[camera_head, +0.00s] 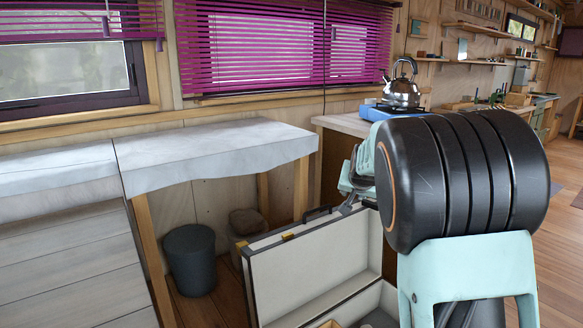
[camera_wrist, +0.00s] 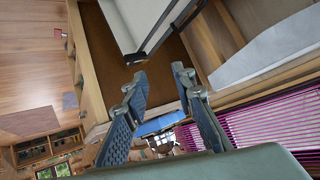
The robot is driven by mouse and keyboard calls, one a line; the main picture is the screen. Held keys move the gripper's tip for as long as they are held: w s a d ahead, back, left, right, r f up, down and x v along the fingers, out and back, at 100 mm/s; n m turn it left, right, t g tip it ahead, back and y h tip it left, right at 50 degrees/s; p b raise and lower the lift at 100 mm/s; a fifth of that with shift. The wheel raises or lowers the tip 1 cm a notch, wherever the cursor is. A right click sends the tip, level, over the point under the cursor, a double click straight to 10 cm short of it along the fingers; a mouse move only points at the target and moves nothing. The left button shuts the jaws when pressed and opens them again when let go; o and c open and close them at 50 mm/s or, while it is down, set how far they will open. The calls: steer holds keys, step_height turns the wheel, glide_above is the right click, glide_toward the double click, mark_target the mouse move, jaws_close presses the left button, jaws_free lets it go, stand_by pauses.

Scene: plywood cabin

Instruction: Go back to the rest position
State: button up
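My gripper (camera_wrist: 157,84) is open and empty in the wrist view, its two blue-grey fingers apart with nothing between them. In the head view my gripper (camera_head: 356,172) is partly hidden behind my black and mint arm. It is beside the upper edge of the raised lid of an open white case (camera_head: 318,262). I cannot tell the exact gap between gripper and case.
A table (camera_head: 215,148) with a pale cloth stands left of the case, with a dark bin (camera_head: 190,258) below. Behind my gripper, a steel kettle (camera_head: 402,92) sits on a blue stove (camera_head: 372,111) on the counter (camera_head: 345,124). Open floor (camera_head: 562,255) lies at right.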

steer(key=s+d+r+n+t, duration=0.1)
steer(key=s+r+n, duration=0.15)
steer(key=r, duration=0.75)
steer(key=s+d+r+n+t, duration=0.1)
steer(key=s+r+n+t, duration=0.15)
steer(key=r, duration=0.65)
steer(key=s+d+r+n+h, duration=0.1)
steer(key=s+d+r+n, duration=0.25)
steer(key=s+r, duration=0.3)
steer(key=s+a+f+m+g+y+b, duration=0.15)
steer(key=s+a+f+g, duration=0.25)
steer(key=s+f, duration=1.1)
steer(key=s+a+f+m+g+y, duration=0.1)
steer(key=s+a+f+m+g, duration=0.3)
steer(key=s+f, duration=1.1)
step_height(320, 180, up, 32)
steer(key=s+p, duration=0.1)
steer(key=p, duration=3.1)
steer(key=shift+s+a+r+p, duration=0.25)
steer(key=shift+s+a+p, duration=0.1)
steer(key=shift+a, duration=0.1)
